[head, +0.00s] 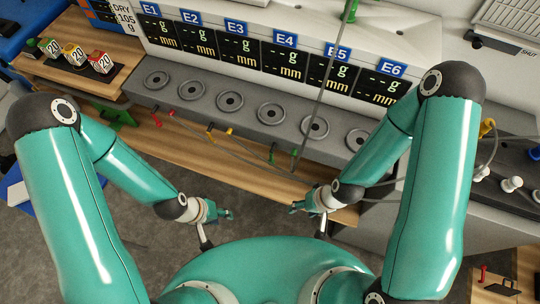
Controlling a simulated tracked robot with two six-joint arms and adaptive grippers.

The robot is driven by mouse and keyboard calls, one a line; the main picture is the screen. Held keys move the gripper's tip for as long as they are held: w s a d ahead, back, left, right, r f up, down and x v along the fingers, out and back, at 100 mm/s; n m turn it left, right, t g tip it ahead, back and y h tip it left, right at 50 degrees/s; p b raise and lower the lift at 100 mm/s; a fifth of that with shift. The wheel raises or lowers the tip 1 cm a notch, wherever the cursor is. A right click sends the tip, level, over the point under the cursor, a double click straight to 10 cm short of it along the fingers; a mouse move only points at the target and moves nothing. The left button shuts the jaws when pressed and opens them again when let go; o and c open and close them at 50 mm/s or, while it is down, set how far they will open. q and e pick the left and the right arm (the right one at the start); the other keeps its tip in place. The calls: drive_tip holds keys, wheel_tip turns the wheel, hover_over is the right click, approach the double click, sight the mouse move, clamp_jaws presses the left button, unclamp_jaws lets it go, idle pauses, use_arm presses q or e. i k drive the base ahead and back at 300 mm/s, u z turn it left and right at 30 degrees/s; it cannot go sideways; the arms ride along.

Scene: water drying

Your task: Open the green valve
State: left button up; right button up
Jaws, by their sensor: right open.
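Several small green parts are in view, and I cannot tell which one is the green valve. A green fitting (350,10) sits at the top on a thin grey pole, cut by the top edge. My right gripper (298,207) is open and empty, below the two green handles.
A grey strip (190,108) with several round plates runs under displays E1 to E6 on a white cabinet. Red and yellow handles (210,131) line its front edge. White knobs (511,184) are at right. Grey floor (150,250) is clear.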

sight(271, 161)
drive_tip(key=z, duration=0.45)
drive_tip(key=k, duration=0.8)
drive_tip(key=z, duration=0.35)
